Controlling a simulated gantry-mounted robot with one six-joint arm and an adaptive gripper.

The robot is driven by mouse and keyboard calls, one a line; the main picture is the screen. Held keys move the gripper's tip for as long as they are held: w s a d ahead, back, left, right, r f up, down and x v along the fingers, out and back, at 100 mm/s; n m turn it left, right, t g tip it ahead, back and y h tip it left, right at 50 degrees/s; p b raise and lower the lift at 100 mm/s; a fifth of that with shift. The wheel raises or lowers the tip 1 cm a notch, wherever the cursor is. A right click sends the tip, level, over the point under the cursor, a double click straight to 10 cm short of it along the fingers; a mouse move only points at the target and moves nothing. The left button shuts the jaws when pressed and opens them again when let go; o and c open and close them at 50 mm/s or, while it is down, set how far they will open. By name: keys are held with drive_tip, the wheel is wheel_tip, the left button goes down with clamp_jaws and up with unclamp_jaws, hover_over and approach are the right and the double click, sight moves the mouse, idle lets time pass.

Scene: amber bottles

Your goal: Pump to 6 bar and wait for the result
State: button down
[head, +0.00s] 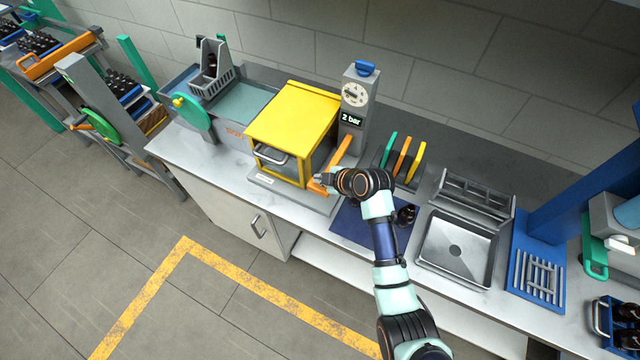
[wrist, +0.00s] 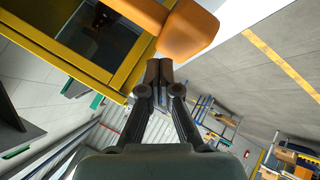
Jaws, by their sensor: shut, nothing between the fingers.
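A yellow-framed box (head: 298,112) with a silver handle stands on the counter. Beside it a grey column (head: 356,92) carries a round dial gauge and a display (head: 351,119) reading "2 bar". An orange lever (head: 341,150) slopes down from near the column's foot toward the counter's front. My gripper (head: 322,182) is by the lever's lower end. In the wrist view my gripper (wrist: 152,68) has its fingers together and empty, close to the lever's orange end (wrist: 188,38). I cannot tell whether they touch. In that view the yellow frame (wrist: 60,48) shows a dark item behind its window.
Green, orange and yellow upright pieces (head: 402,158) stand right of the column. A dark bottle (head: 406,214) stands on a blue mat (head: 362,226) beside my arm. A grey tray (head: 458,248) lies further right. The floor in front is clear.

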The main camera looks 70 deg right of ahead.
sight(321, 190)
idle(0.4)
drive_tip(key=shift+f+b, duration=0.35)
drive_tip(key=shift+f, duration=0.1)
drive_tip(key=shift+f+b, duration=2.15)
drive_tip(key=shift+f, duration=0.55)
idle(2.0)
drive_tip(key=shift+r, duration=0.1)
idle(0.4)
drive_tip(key=shift+r+p, duration=2.55)
drive_tip(key=shift+r, duration=0.5)
drive_tip(key=shift+r+p, duration=2.05)
drive_tip(key=shift+r, duration=0.45)
